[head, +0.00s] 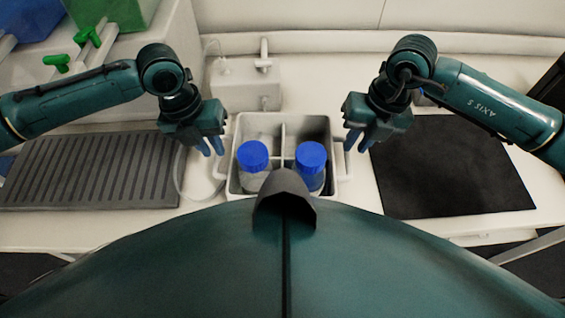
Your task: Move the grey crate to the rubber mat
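The grey crate (238,133) stands on the white bench in the middle of the head view. It has dividers, and two bottles with blue caps (253,155) (311,156) stand in its near compartments. Its handles stick out left and right. My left gripper (211,147) is just left of the crate, fingers apart and empty. My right gripper (358,140) is just right of the crate, fingers apart and empty. A grey ribbed mat (95,170) lies at the left, and a flat black mat (450,165) at the right. I cannot tell for sure which is rubber.
A white device (240,85) with a small tap stands behind the crate. A pale loop of tubing runs between the ribbed mat and the crate. Green (115,12) and blue (28,18) containers stand at the back left. Both mats are bare.

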